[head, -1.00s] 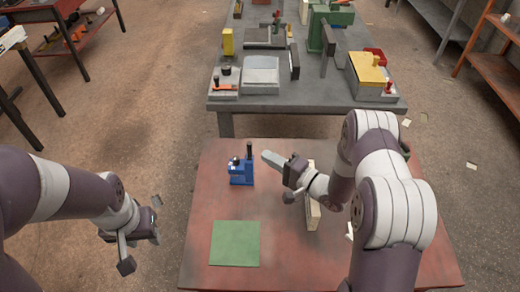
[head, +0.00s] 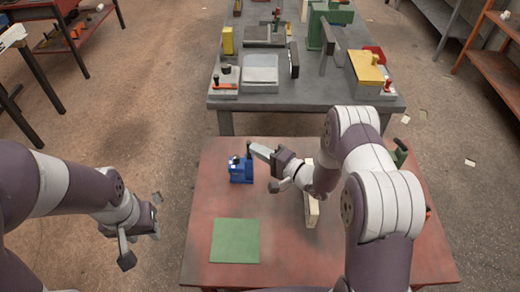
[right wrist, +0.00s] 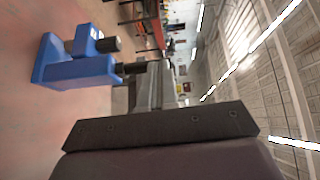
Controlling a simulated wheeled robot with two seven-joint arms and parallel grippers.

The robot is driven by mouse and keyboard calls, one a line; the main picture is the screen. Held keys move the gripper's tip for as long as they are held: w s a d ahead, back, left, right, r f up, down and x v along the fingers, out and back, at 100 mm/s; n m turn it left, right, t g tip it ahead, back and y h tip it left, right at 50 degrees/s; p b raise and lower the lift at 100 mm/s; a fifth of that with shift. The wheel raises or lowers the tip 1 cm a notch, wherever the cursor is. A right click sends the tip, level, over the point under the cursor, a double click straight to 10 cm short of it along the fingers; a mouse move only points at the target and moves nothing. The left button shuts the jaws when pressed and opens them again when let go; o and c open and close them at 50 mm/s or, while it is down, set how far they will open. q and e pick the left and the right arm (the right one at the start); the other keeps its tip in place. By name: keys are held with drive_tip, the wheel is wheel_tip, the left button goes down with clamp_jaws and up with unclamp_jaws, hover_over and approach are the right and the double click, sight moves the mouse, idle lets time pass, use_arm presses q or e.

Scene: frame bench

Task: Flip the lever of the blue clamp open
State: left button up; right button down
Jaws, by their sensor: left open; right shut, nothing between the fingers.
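The blue clamp (head: 241,170) stands on the red table, left of my right gripper. It also shows large in the right wrist view (right wrist: 75,70). Its black lever (head: 249,150) stands upright in the head view, and the lever's black end (right wrist: 133,68) reaches to the fingers in the wrist view. My right gripper (head: 255,149) is shut and empty, its fingertips at the lever's upper part; I cannot tell whether they touch it. My left gripper (head: 140,247) is open and empty, left of the table, away from the clamp.
A green square (head: 235,241) lies on the red table (head: 205,215) in front of the clamp. A pale wooden block (head: 312,212) is partly hidden by my right arm. A green-handled thing (head: 401,153) stands at the right. A grey bench (head: 300,112) with several fixtures stands behind.

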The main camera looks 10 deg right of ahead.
drive_tip(key=shift+a+r+p, duration=0.1)
drive_tip(key=shift+p, duration=0.2)
drive_tip(key=a+n+g+h+p, duration=0.1)
drive_tip(key=a+g+h+p, duration=0.1)
drive_tip(key=h+p, duration=0.1)
drive_tip(key=w+a+n+g+h+p, duration=0.1)
drive_tip(key=a+n+g+h+p, duration=0.1)
drive_tip(key=p, duration=0.1)
drive_tip(key=shift+a+r+n+h, duration=0.2)
drive_tip(key=shift+n+h, duration=0.1)
drive_tip(key=shift+h, duration=0.1)
drive_tip(key=shift+w, duration=0.1)
idle(0.7)
